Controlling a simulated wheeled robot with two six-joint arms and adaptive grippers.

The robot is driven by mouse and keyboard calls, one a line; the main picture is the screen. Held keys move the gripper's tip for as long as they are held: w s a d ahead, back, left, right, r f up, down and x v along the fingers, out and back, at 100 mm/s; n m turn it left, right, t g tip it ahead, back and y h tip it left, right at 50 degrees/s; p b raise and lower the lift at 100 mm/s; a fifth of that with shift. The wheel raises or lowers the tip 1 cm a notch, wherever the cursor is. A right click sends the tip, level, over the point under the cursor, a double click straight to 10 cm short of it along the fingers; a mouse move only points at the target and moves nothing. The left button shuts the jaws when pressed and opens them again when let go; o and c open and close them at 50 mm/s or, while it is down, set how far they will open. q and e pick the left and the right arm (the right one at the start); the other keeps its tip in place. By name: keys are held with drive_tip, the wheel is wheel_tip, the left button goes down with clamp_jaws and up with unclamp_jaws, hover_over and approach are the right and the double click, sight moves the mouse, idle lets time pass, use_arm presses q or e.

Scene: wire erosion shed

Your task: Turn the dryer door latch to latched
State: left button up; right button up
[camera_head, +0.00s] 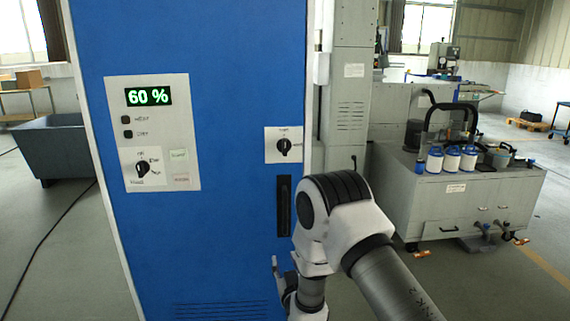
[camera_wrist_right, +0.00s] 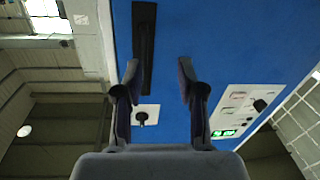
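The blue dryer door (camera_head: 225,120) faces me. Its latch is likely the small black knob (camera_head: 284,147) on a white plate to the right, above a black vertical handle (camera_head: 284,205). The plate's labels are too small to read, so I cannot tell the latch's setting. My right gripper (camera_head: 279,276) is low in front of the door, below the handle, partly hidden by my arm. In the right wrist view its fingers (camera_wrist_right: 158,74) are spread and empty. The knob (camera_wrist_right: 141,118) and handle (camera_wrist_right: 144,45) show beyond them, apart from the fingers. My left gripper is not in view.
A grey-white control panel (camera_head: 152,132) with a "60 %" display, buttons and a rotary knob (camera_head: 142,168) is on the left of the door. A grey cabinet (camera_head: 470,204) with white-and-blue jars stands to the right. A dark grey bin (camera_head: 56,148) is at left.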

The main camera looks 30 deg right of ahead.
sight(285, 149)
drive_tip(key=w+d+r+m+t+h+p, duration=0.2)
drive_tip(key=r, duration=1)
drive_tip(key=w+d+r+m+t+h+p, duration=0.1)
drive_tip(key=w+r+t+h, duration=0.1)
drive_tip(key=r, duration=1.1)
drive_tip(key=x, duration=0.2)
drive_tip(key=f+p+x, duration=0.1)
drive_tip(key=x, duration=0.1)
drive_tip(key=p+x, duration=0.1)
drive_tip(key=x, duration=0.2)
drive_tip(key=shift+w+d+f, duration=0.15)
drive_tip(key=shift+w, duration=0.25)
drive_tip(key=shift+w+d+p, duration=0.1)
drive_tip(key=shift+w+p, duration=0.1)
drive_tip(key=shift+p, duration=0.1)
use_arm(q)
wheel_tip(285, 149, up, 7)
use_arm(e)
clamp_jaws()
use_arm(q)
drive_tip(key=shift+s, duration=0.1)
